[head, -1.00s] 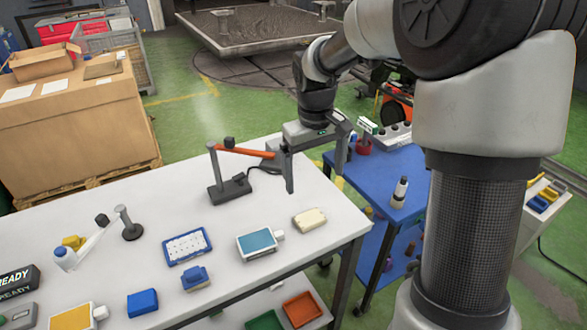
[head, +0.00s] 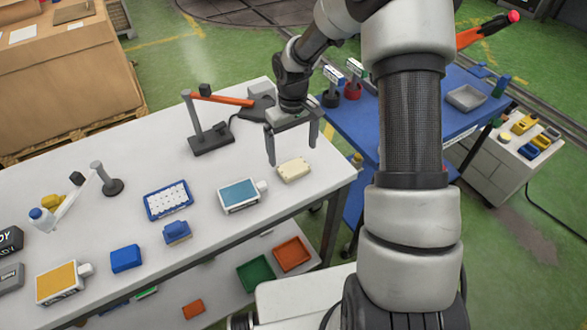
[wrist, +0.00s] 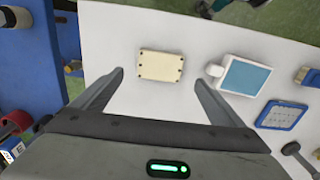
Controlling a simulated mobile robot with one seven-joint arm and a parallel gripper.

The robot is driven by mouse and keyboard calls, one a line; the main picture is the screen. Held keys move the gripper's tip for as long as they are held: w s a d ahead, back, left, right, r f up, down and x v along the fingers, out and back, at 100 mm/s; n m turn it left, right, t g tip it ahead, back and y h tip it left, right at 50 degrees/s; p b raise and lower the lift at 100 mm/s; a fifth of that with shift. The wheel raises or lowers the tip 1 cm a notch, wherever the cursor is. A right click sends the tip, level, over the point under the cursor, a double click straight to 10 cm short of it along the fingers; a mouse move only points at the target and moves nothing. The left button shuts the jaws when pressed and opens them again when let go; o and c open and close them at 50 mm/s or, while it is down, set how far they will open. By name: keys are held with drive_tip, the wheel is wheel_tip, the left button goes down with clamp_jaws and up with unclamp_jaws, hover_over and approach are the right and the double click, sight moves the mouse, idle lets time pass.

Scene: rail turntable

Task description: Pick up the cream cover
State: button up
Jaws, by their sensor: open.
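The cream cover (head: 293,169) lies flat on the white table near its right end. It is a small rectangular plate with dark holes along its edges. In the wrist view the cream cover (wrist: 161,66) sits ahead of the fingertips, roughly centred between them. My gripper (head: 292,150) is open and empty, its two fingers pointing down above the table just behind the cover. The wrist view also shows my gripper (wrist: 158,76) with both fingers spread wider than the cover.
A box with a blue top (head: 239,194) stands left of the cover. A blue tray of white pieces (head: 168,200) and a blue block (head: 126,258) lie further left. A dark stand with an orange arm (head: 210,140) is behind. A blue cart (head: 352,118) stands right of the table.

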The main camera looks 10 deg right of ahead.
sight(293, 167)
wheel_tip(293, 167, down, 7)
drive_tip(key=shift+s+r+p, duration=0.15)
drive_tip(key=shift+r+p, duration=0.05)
drive_tip(key=shift+p, duration=0.2)
drive_tip(key=c, duration=1.4)
